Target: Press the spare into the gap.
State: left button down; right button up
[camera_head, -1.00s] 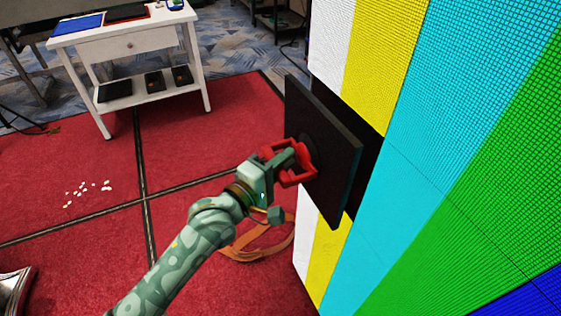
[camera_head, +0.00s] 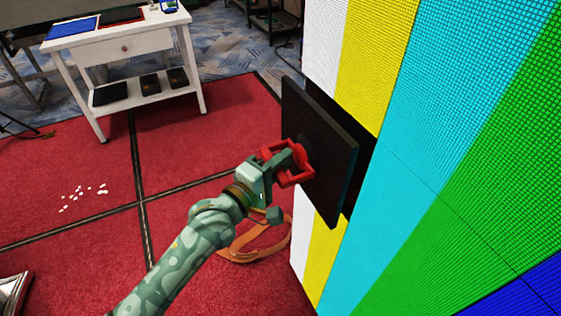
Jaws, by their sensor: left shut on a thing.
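The spare (camera_head: 322,160) is a flat dark square panel, held upright by my left gripper (camera_head: 300,160). The red jaws are shut on the back of the panel, near its middle. The panel stands in front of the gap (camera_head: 367,150), a black square opening in the video wall (camera_head: 420,150). A strip of the gap shows past the panel's right side and top; the rest is hidden behind the panel. The panel looks roughly parallel to the wall. I cannot tell how far apart they are. My right gripper is out of view.
A white table (camera_head: 115,48) with panels on top and dark items on its shelf stands at the back left. An orange strap (camera_head: 255,240) lies on the red carpet below my arm. Small white bits (camera_head: 82,195) lie on the carpet at left.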

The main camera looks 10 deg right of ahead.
aim_at(299, 157)
pick_arm(q)
jog(key=shift+w+d+r+p, duration=0.15)
jog(key=shift+w+d, duration=0.25)
jog(key=shift+d, duration=0.75)
jog(key=shift+w+d+f+p, duration=0.1)
jog(key=shift+w+d+p, duration=0.2)
jog(key=shift+d, duration=0.8)
dwell(4.2)
jog(key=shift+r, duration=0.2)
dwell(1.3)
